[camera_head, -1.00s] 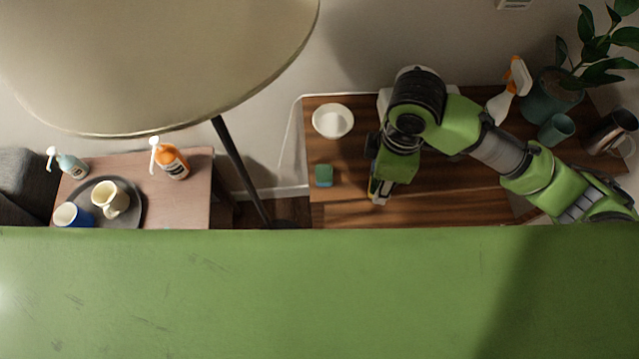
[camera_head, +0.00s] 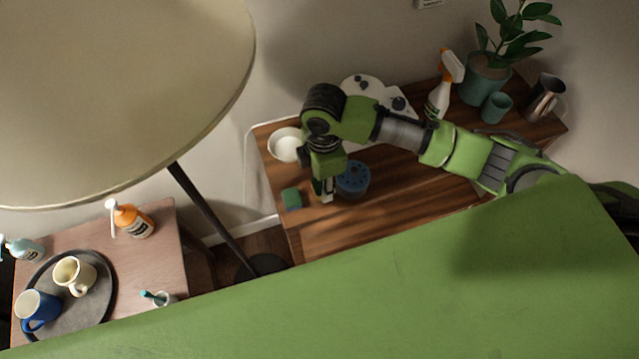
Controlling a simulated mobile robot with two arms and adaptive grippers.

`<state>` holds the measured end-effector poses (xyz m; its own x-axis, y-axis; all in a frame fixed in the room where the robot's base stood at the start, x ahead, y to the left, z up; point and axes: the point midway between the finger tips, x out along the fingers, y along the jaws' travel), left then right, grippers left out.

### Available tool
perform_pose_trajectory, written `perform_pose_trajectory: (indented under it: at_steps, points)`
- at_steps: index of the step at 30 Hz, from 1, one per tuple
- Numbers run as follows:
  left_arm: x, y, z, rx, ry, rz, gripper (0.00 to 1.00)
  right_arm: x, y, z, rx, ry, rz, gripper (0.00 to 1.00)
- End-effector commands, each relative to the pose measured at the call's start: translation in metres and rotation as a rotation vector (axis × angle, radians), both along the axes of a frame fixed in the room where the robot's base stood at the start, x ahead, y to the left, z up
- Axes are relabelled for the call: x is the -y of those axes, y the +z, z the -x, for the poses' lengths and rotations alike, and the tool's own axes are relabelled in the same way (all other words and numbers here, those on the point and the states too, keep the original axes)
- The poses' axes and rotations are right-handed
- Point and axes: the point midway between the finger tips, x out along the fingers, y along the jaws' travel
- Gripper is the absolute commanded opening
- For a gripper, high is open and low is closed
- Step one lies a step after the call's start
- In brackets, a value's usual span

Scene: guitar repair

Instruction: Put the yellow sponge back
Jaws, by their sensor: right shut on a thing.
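My right gripper (camera_head: 323,196) points down over the wooden table (camera_head: 420,215). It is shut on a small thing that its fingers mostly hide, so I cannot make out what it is. A small green sponge-like block (camera_head: 291,198) lies on the table just left of the gripper, apart from it. No clearly yellow sponge shows. My left gripper is not in view.
A white bowl (camera_head: 285,145) and a blue round object (camera_head: 353,178) stand close to the gripper. A spray bottle (camera_head: 440,95), teal cup (camera_head: 496,107), plant pot (camera_head: 485,80) and metal pitcher (camera_head: 545,98) stand at the right. A lamp shade (camera_head: 120,90) hangs at the left.

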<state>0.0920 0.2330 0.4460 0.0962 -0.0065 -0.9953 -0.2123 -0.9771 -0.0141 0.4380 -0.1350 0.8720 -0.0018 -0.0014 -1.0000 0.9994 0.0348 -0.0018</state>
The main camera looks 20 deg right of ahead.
Motion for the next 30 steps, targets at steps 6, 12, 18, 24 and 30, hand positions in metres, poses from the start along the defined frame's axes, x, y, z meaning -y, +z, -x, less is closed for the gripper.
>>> perform_pose_trajectory:
  at_steps: [6, 12, 18, 24, 30]
  points:
    - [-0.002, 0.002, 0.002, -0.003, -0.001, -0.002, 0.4, 0.0, -0.019, -0.016, 0.0, -0.001, 0.0, 0.12]
    - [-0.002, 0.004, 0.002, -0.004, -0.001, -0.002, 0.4, 0.0, -0.036, -0.022, -0.002, -0.001, 0.001, 0.12]
    - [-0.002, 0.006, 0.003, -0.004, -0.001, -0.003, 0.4, 0.0, -0.057, -0.023, 0.002, 0.0, 0.0, 0.12]
    - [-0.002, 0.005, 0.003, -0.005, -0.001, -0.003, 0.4, 0.0, -0.058, -0.023, 0.003, 0.001, 0.0, 0.12]
    - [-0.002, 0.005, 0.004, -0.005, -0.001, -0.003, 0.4, 0.0, -0.061, -0.023, 0.002, 0.0, 0.0, 0.37]
